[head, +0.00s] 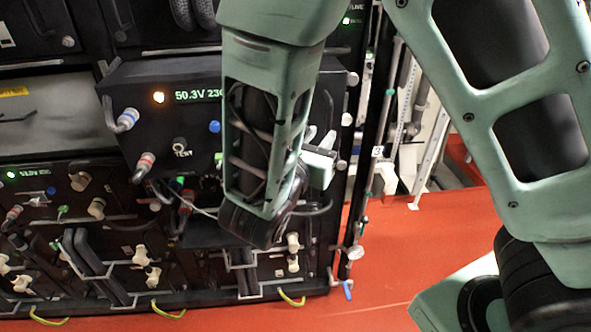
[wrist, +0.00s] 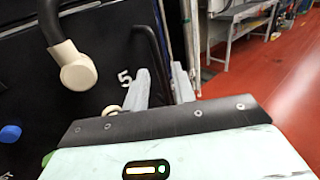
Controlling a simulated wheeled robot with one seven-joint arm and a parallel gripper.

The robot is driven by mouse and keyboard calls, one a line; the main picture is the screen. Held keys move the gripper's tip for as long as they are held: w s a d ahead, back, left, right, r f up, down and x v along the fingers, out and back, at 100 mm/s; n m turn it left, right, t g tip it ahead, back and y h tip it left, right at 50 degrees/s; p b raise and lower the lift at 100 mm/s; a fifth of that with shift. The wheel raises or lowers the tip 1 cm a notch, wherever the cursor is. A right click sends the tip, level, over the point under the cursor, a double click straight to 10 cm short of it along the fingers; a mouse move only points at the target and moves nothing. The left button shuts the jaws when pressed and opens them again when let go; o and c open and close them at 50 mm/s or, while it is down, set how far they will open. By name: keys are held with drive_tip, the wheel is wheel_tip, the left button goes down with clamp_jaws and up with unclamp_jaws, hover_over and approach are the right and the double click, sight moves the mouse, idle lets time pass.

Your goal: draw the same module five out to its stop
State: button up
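Module five is a black box (head: 180,78) with an amber light and a green readout of about 50.3V in the head view. It stands forward of the rack around it.
A cream plug on a thick black cable (wrist: 78,66) and a blue knob (wrist: 10,133) are left of the handle. Other modules (head: 70,185) with cables sit left and below. The red floor (head: 390,260) at right is clear beside a rack post.

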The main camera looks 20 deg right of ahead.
drive_tip(key=b+v, duration=0.1)
drive_tip(key=v, duration=0.9)
drive_tip(key=shift+s+a+b, duration=0.2)
drive_tip(key=shift+s+b, duration=0.1)
drive_tip(key=shift+b, duration=0.05)
